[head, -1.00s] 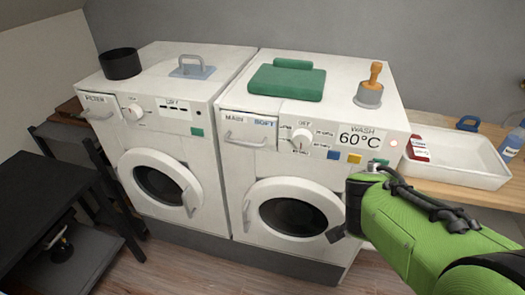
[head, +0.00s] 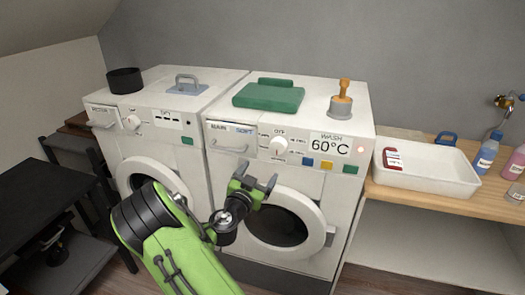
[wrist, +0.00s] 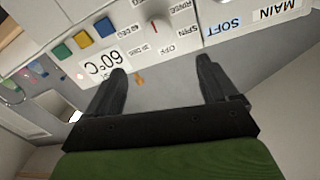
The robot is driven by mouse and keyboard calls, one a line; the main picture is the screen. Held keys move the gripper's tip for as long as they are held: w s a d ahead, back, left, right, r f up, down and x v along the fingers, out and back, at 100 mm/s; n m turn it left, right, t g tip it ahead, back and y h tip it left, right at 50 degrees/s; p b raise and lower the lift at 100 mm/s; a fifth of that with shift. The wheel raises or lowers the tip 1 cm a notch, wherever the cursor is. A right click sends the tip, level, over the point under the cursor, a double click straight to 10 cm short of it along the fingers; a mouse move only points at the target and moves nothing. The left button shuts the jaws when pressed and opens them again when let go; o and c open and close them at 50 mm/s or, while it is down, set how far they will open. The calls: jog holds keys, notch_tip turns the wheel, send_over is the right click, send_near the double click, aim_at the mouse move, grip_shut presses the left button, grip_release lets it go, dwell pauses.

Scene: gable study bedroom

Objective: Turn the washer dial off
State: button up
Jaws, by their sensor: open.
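The right machine is a washer (head: 228,165) with a "60°C WASH" display (head: 331,145) and a round white dial (head: 279,146) beside it. OFF is printed above the dial. In the wrist view, upside down, the dial (wrist: 161,22) has a red pointer mark, and the printed OFF (wrist: 167,48) lies near it. Which setting it points to is too small to tell. My gripper (head: 257,183) is open and empty, in front of the washer, below the dial and above the round door (head: 318,245). The gripper also shows in the wrist view (wrist: 162,75), apart from the dial.
A dryer (head: 160,148) stands on the left with its own dial (head: 132,122). A white tray (head: 440,185) sits on the wooden counter at right.

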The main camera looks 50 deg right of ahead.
aim_at(277, 148)
jog(key=p+x, duration=0.4)
jog(key=x, duration=1)
jog(key=shift+d, duration=0.4)
jog(key=c, duration=1.1)
jog(key=shift+o, duration=0.2)
